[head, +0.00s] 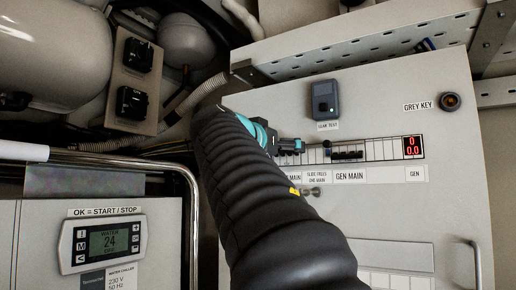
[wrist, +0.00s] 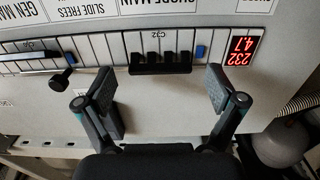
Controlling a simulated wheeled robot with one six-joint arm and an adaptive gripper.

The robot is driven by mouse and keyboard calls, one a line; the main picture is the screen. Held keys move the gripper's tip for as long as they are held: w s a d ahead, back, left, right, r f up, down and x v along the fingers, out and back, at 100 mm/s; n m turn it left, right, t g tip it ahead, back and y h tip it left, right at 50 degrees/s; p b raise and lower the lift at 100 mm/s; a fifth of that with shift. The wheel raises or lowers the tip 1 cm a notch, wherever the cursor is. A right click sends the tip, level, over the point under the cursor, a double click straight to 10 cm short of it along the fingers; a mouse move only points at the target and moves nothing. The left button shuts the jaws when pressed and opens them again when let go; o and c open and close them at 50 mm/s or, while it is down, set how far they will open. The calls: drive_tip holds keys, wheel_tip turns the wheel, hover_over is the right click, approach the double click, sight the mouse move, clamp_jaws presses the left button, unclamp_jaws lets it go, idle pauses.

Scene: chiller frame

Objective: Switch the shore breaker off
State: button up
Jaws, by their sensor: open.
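The shore breaker (wrist: 160,68) is a black block of ganged levers under the upside-down SHORE MAIN label (wrist: 160,4) in the wrist view. It sits in the white breaker strip beside a lit red display (wrist: 240,52) reading 232 and 4.7. My gripper (wrist: 160,88) is open and empty, with one finger to each side of the shore breaker; contact cannot be told. In the head view my gripper (head: 290,146) is at the left part of the strip, and my arm hides the shore breaker there.
The gen breaker (head: 347,154) is close by on the right in the head view, with a dark slide knob (wrist: 60,78) between the two. A metal knob (head: 313,191) sticks out below. A grey-key switch (head: 450,102) and a test unit (head: 325,98) are above.

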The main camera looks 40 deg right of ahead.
drive_tip(key=shift+c, duration=0.3)
drive_tip(key=c, duration=1.1)
drive_tip(key=shift+f+b, duration=0.15)
drive_tip(key=shift+b, duration=0.15)
